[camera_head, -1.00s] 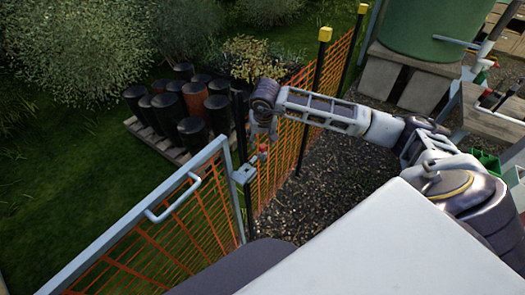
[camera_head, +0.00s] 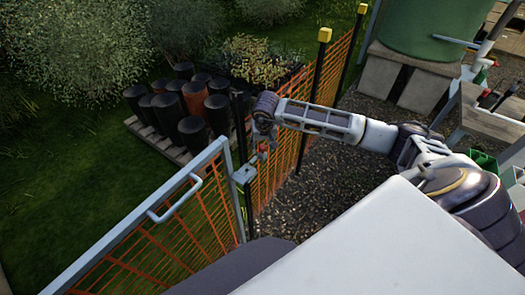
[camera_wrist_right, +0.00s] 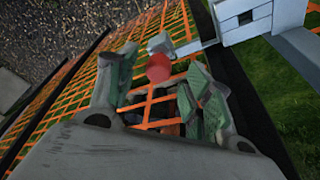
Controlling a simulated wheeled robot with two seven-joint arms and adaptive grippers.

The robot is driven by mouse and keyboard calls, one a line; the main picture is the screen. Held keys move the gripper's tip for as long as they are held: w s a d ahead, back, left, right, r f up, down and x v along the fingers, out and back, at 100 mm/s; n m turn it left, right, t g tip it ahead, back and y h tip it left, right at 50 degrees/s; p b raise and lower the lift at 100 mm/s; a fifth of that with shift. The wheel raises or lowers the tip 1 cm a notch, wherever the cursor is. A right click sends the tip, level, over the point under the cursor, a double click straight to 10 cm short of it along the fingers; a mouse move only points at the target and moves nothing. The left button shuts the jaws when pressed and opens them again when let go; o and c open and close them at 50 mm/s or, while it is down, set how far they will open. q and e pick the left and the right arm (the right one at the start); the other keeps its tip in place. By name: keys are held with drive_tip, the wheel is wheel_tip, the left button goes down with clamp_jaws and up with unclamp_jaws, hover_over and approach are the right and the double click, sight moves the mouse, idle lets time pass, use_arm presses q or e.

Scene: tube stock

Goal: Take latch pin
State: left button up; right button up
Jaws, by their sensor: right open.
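The latch pin shows as a small red knob (camera_wrist_right: 159,68) in the right wrist view, with a grey piece beside it near the latch bracket (camera_wrist_right: 245,20). In the head view the red knob (camera_head: 263,148) is small, just right of the gate's latch bracket (camera_head: 243,174). My right gripper (camera_wrist_right: 160,92) is open, and the knob appears between its fingertips. I cannot tell whether the fingers touch it. In the head view my right gripper (camera_head: 262,135) hangs down above the bracket. My left gripper is not in view.
The grey-framed gate (camera_head: 150,215) with orange mesh stands at left, with a handle on it. An orange mesh fence (camera_head: 290,140) on black posts runs away behind my right arm. Dark tubes (camera_head: 192,135) stand on a pallet beyond. Gravel lies right of the fence.

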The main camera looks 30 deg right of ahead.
drive_tip(key=shift+x, duration=1.4)
drive_tip(key=shift+d, duration=0.1)
drive_tip(key=c, duration=1.1)
drive_tip(key=shift+r, duration=0.1)
drive_tip(key=shift+r+b, duration=0.75)
drive_tip(key=shift+r, duration=4.15)
